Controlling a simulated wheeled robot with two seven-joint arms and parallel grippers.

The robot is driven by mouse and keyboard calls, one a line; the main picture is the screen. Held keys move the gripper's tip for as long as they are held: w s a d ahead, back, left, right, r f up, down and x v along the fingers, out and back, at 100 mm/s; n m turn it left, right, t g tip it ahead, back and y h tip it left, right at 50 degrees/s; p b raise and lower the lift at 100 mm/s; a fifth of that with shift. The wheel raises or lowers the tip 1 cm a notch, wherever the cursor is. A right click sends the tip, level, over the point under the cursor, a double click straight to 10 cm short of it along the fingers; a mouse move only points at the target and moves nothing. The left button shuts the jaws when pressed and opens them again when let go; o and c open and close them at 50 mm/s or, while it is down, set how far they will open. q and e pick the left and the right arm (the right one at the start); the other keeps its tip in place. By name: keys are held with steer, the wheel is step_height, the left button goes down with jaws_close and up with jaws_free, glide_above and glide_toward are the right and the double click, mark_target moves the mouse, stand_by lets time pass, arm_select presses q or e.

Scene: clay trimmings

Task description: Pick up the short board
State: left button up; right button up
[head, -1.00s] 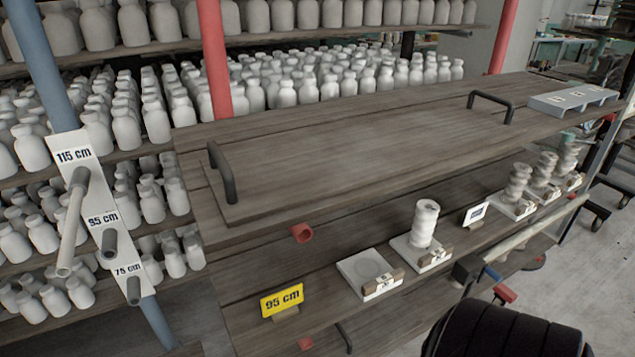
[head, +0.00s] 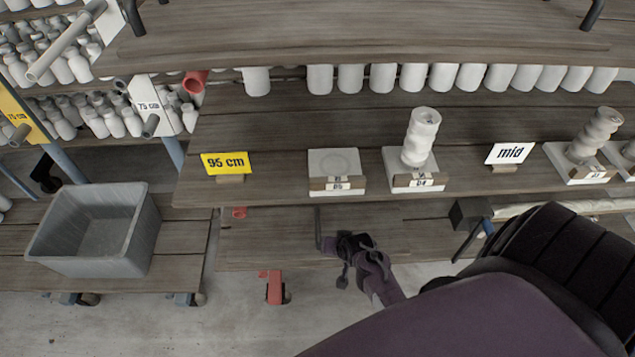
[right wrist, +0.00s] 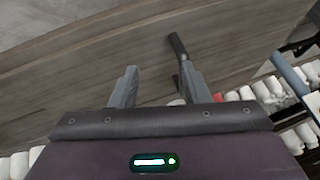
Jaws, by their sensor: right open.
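A wooden board (head: 270,252) with a dark upright handle (head: 318,228) lies low, under the shelf of clay pieces. My right gripper (head: 345,243) is at this board, just right of the handle. In the right wrist view, the gripper (right wrist: 165,80) is open, and the dark handle (right wrist: 177,46) shows by the right finger, apart from the other finger. I cannot tell whether it touches. A longer board (head: 360,38) with two handles lies on the top shelf. My left gripper is out of view.
The shelf above my right gripper holds a yellow 95 cm sign (head: 225,163), a "mid" sign (head: 510,153) and clay stacks (head: 421,138) on white tiles. A grey tub (head: 95,235) stands at left. A red bracket (head: 272,287) is below the board.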

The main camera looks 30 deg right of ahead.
mark_target(318, 222)
steer(key=w+b, duration=0.1)
steer(key=w, duration=0.1)
steer(key=w+b, duration=0.2)
steer(key=w+d+b, duration=0.1)
steer(key=w, duration=0.2)
steer(key=shift+w+f, duration=0.1)
steer(key=shift+f, duration=0.2)
steer(key=shift+w+d+r+b, duration=0.1)
steer(key=shift+w+r+b, duration=0.05)
steer(key=shift+w+b, duration=0.3)
steer(key=shift+w, duration=0.2)
arm_select(q)
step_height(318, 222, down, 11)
steer(key=b, duration=0.5)
arm_select(e)
steer(key=x, duration=0.3)
steer(key=shift+w+d, duration=0.1)
steer(key=shift+w, duration=0.15)
steer(key=shift+b+x, duration=0.9)
steer(key=shift+b, duration=0.1)
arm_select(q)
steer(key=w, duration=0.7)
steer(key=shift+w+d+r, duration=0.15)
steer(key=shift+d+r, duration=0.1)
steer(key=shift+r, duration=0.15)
arm_select(e)
jaws_close()
